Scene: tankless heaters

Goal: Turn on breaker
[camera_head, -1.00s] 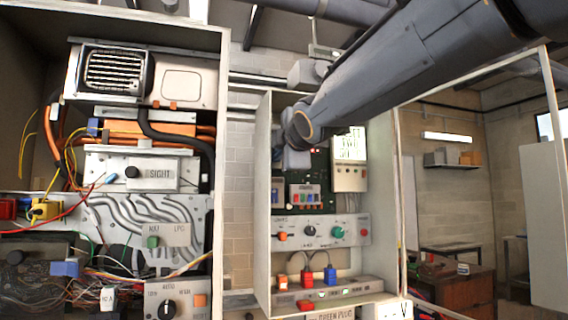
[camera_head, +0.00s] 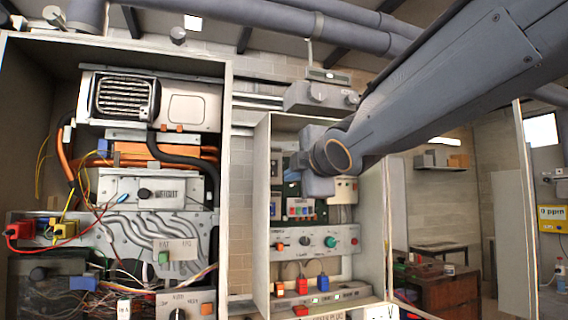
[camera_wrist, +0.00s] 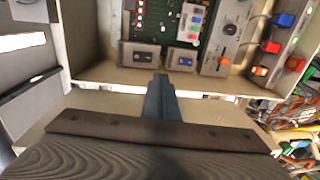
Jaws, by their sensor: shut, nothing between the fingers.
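The open right cabinet (camera_head: 262,210) holds the small controls; I cannot tell which one is the breaker. Inside are a green circuit board with coloured buttons (camera_head: 301,207), a panel with a green knob (camera_head: 329,242), and red and blue plugs (camera_head: 302,286). My gripper (camera_head: 316,180) is in front of the cabinet's upper part, hiding part of the board. In the wrist view my gripper (camera_wrist: 163,82) is shut and empty, its tip near the cabinet's edge. Two grey modules (camera_wrist: 140,55) (camera_wrist: 182,58) lie just beyond the tip, with no contact that I can make out.
The left cabinet (camera_head: 228,120) is open, with wires, a vented unit (camera_head: 126,97) and a black dial (camera_head: 177,314). A grey box with knobs (camera_head: 318,96) is above the right cabinet. A room with a wooden desk (camera_head: 450,290) and a yellow meter (camera_head: 552,218) lies to the right.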

